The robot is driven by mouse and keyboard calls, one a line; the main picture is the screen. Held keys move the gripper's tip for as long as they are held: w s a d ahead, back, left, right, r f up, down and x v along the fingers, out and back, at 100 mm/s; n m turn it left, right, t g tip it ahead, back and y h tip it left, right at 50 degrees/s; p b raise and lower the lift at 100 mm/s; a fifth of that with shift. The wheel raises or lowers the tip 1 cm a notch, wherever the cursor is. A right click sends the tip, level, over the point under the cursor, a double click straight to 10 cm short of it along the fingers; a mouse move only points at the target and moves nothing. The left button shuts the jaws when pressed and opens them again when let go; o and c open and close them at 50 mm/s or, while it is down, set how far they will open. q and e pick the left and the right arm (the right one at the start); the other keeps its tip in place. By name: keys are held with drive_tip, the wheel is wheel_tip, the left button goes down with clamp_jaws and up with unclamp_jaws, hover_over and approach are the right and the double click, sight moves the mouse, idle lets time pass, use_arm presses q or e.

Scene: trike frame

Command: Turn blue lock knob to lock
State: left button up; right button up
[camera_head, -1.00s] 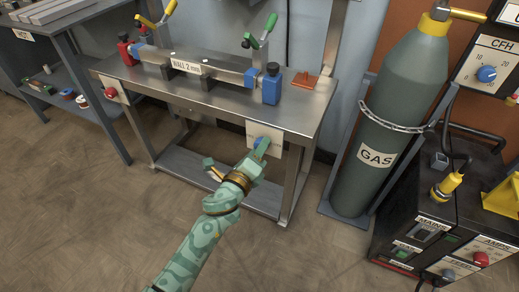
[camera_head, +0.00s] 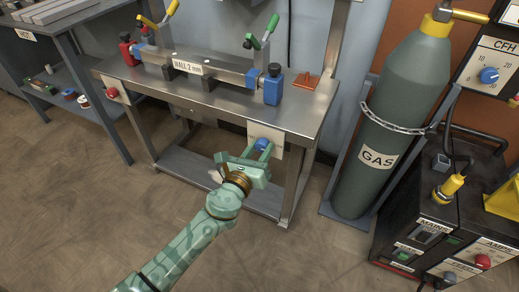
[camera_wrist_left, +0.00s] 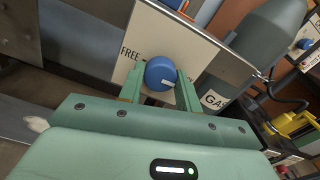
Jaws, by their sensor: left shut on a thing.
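The blue lock knob (camera_head: 262,144) is on a pale plate (camera_head: 278,135) on the front of the steel bench. It also shows in the left wrist view (camera_wrist_left: 160,72), with a white mark pointing to the right and slightly down. The plate there reads FREE on the left; the label on the right is mostly hidden behind a finger. My left gripper (camera_head: 260,151) reaches the knob from the front, with one finger on each side, shut on it. My right gripper is in neither view.
The steel bench (camera_head: 205,100) carries a clamp fixture with a blue block (camera_head: 273,87) above the knob. A red knob (camera_head: 112,93) is at the bench's left front. A grey gas cylinder (camera_head: 392,110) and a black machine (camera_head: 430,240) stand to the right. The floor in front is open.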

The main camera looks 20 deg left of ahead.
use_arm(q)
drive_tip(key=shift+s+f+m, duration=0.15)
drive_tip(key=shift+f+m, duration=0.15)
drive_tip(key=shift+m, duration=0.1)
drive_tip(key=o, duration=1)
drive_tip(key=shift+r, duration=0.1)
